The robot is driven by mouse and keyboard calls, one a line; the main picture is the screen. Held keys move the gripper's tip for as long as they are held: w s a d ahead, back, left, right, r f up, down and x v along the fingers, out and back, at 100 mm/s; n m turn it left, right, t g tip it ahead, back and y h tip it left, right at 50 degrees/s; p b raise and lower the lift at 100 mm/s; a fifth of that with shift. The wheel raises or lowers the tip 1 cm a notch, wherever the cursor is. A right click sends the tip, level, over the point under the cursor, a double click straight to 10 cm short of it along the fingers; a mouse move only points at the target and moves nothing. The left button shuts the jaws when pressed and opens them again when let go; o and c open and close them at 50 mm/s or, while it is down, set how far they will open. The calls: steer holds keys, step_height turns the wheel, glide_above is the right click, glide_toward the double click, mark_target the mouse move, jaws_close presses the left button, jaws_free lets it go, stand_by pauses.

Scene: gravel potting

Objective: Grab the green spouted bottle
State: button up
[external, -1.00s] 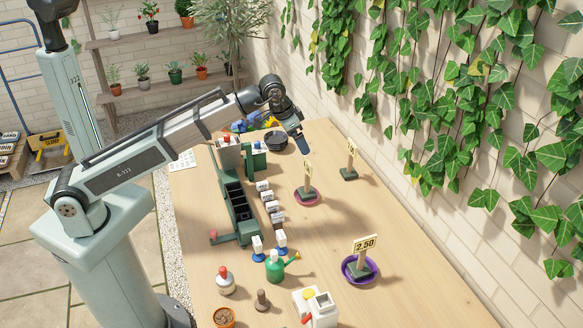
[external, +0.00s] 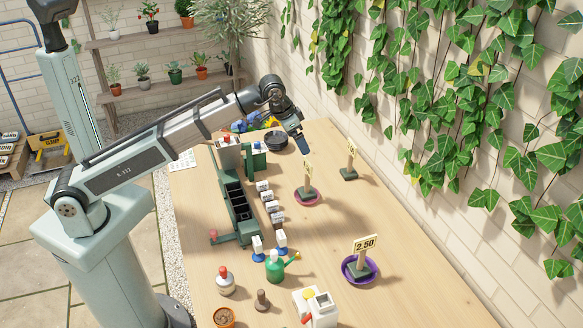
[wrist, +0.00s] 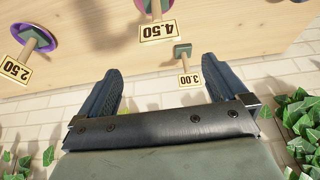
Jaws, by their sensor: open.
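The green spouted bottle (external: 275,268) stands upright on the near part of the wooden table in the external view, its yellow-tipped spout pointing right. It does not show in the wrist view. My gripper (external: 301,150) hangs above the far part of the table, well away from the bottle. In the wrist view my gripper (wrist: 160,85) has its two fingers wide apart with nothing between them that it holds.
Price signs stand in a purple saucer (external: 374,272), a pink saucer (external: 316,199) and on a dark base (external: 349,175). Around the bottle are blue-based bottles (external: 281,243), a white red-capped bottle (external: 226,285), a brown stamp (external: 262,302) and a white device (external: 325,313). A green rack (external: 240,210) stands left.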

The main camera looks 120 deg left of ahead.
steer(key=shift+c, duration=1.3)
steer(key=w+d+m, duration=0.2)
steer(key=w+d, duration=0.4)
steer(key=d, duration=0.3)
steer(key=m+g+h, duration=0.3)
steer(key=m, duration=1.9)
glide_above(274, 260)
steer(key=f, duration=0.4)
steer(key=shift+s+a+f, duration=0.35)
steer(key=shift+f, duration=0.05)
steer(key=m, duration=0.2)
steer(key=shift+s+m, duration=0.1)
steer(key=shift+m, duration=0.3)
step_height(274, 260, down, 8)
steer(key=shift+f, duration=0.1)
steer(key=shift+w+f, duration=0.15)
steer(key=shift+f, duration=1.25)
steer(key=shift+w+f, duration=0.1)
steer(key=shift+f, duration=1.3)
